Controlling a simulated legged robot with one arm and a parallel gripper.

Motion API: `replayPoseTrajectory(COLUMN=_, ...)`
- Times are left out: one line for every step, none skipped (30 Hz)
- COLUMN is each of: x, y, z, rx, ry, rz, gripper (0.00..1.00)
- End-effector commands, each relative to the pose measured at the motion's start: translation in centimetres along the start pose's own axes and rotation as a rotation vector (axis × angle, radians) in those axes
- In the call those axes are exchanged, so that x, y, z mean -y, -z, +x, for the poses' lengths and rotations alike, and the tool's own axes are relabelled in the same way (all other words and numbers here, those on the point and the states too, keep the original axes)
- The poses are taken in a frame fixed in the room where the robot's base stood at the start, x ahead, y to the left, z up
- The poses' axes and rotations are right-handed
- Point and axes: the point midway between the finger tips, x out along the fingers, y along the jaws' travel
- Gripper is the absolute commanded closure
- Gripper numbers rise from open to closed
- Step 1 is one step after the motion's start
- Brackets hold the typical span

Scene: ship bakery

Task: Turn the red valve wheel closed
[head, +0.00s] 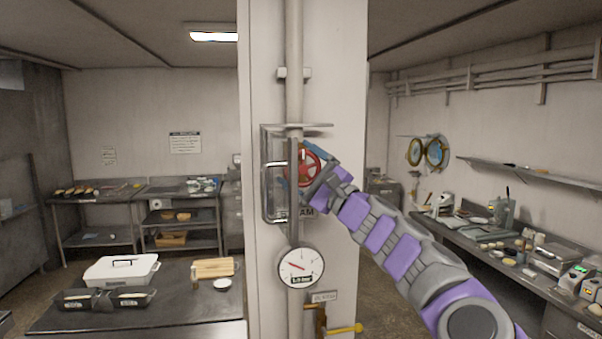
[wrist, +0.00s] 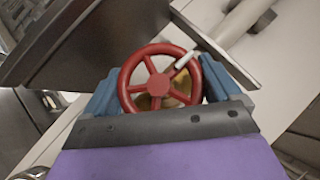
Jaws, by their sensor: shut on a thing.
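The red valve wheel (head: 309,168) is on the vertical pipe at the white column, inside a metal guard frame. In the wrist view the red wheel (wrist: 159,82) faces me, with its spokes, hub and a white mark at its upper right rim. My gripper (wrist: 160,90) has one blue finger on each side of the wheel and is shut on its rim. In the head view my gripper (head: 312,165) reaches the wheel from the right. Part of the wheel's lower rim is hidden behind the gripper's dark edge.
A metal guard (head: 266,175) with a top plate surrounds the wheel's left side. A round pressure gauge (head: 300,267) sits below on the pipe. A yellow-handled lever (head: 344,330) is lower still. Work counters stand left and right, apart from the column.

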Motion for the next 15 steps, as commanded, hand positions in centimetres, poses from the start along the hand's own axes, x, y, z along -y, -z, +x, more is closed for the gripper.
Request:
replayPoseTrajectory(x=-0.60, y=0.31, z=0.00, rx=-0.003, ry=-0.005, rz=0.007, gripper=0.40)
replayPoseTrajectory(x=-0.59, y=0.32, z=0.01, rx=-0.003, ry=-0.004, rz=0.008, gripper=0.40)
replayPoseTrajectory(x=-0.58, y=0.33, z=0.01, rx=-0.004, ry=-0.003, rz=0.009, gripper=0.40)
replayPoseTrajectory(x=-0.57, y=0.33, z=0.02, rx=-0.004, ry=-0.003, rz=0.009, gripper=0.40)
replayPoseTrajectory(x=-0.55, y=0.33, z=0.02, rx=-0.004, ry=-0.003, rz=0.010, gripper=0.40)
replayPoseTrajectory(x=-0.54, y=0.34, z=0.03, rx=-0.004, ry=-0.003, rz=0.010, gripper=0.40)
replayPoseTrajectory(x=-0.53, y=0.35, z=0.03, rx=-0.004, ry=-0.002, rz=0.010, gripper=0.40)
replayPoseTrajectory(x=-0.53, y=0.35, z=0.03, rx=-0.004, ry=-0.002, rz=0.010, gripper=0.40)
replayPoseTrajectory(x=-0.53, y=0.35, z=0.04, rx=-0.004, ry=-0.003, rz=0.010, gripper=0.40)
replayPoseTrajectory(x=-0.53, y=0.35, z=0.04, rx=-0.005, ry=-0.002, rz=0.010, gripper=0.40)
replayPoseTrajectory(x=-0.50, y=0.35, z=0.04, rx=-0.005, ry=-0.002, rz=0.010, gripper=0.40)
replayPoseTrajectory(x=-0.51, y=0.37, z=0.04, rx=-0.005, ry=-0.002, rz=0.010, gripper=0.40)
replayPoseTrajectory(x=-0.50, y=0.38, z=0.05, rx=-0.005, ry=-0.002, rz=0.010, gripper=0.07)
replayPoseTrajectory(x=-0.48, y=0.38, z=0.05, rx=-0.005, ry=-0.002, rz=0.010, gripper=0.04)
replayPoseTrajectory(x=-0.45, y=0.36, z=0.05, rx=-0.005, ry=-0.001, rz=0.010, gripper=0.01)
